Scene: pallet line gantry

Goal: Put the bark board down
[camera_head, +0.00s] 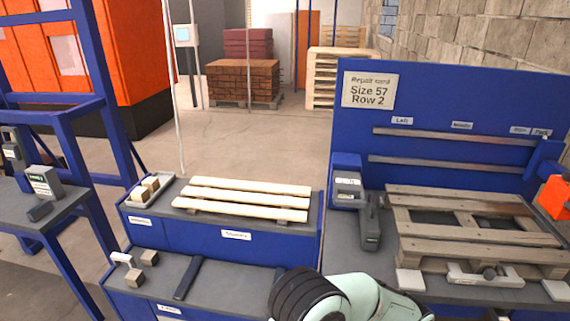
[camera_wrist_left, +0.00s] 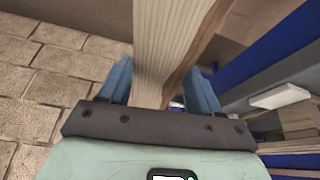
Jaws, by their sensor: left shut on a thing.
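In the left wrist view my left gripper (camera_wrist_left: 160,75) is shut on the bark board (camera_wrist_left: 163,40), a pale grained plank with a rough brown edge on its right side. The board runs up between the two blue fingers and out of the top of the picture. Its far end is hidden. In the head view neither the held board nor a gripper shows; only a pale green and black arm link of mine crosses the bottom edge. My right gripper is in neither view.
A blue bench holds several pale boards (camera_head: 245,190) and a dark bar (camera_head: 188,278) on its lower grey shelf. At right, a wooden pallet (camera_head: 420,230) lies on a bench below a repair card (camera_head: 370,91) reading Size 57 Row 2.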

